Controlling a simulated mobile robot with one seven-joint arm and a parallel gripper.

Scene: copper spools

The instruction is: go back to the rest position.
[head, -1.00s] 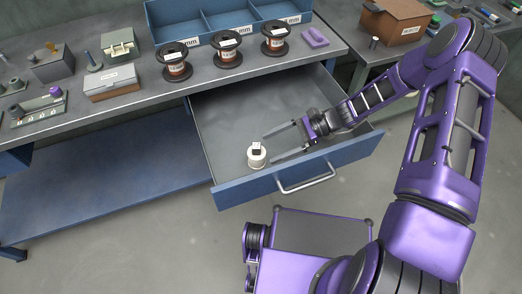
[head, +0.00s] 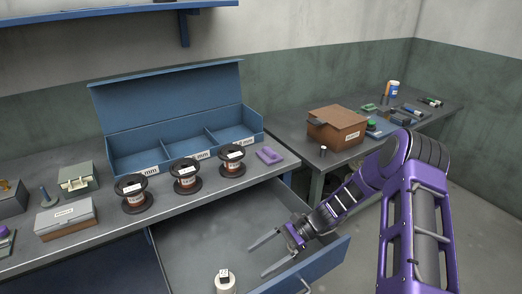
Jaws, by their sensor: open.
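My gripper (head: 268,254) is open and empty, over the inside of the open drawer (head: 180,250). A white spool (head: 225,283) with a small dark-marked label on top stands in the drawer, to the left of and nearer than my fingers, apart from them. Three copper spools with black flanges stand in a row on the bench: a left one (head: 134,200), a middle one (head: 186,181) and a right one (head: 232,167). The drawer's front is partly cut off by the lower picture edge.
A blue divided bin (head: 156,168) with a raised lid stands behind the spools. A purple piece (head: 270,155) lies to their right. A grey box (head: 66,220) and a green-grey box (head: 78,178) stand left. A brown box (head: 337,127) is on the right-hand bench.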

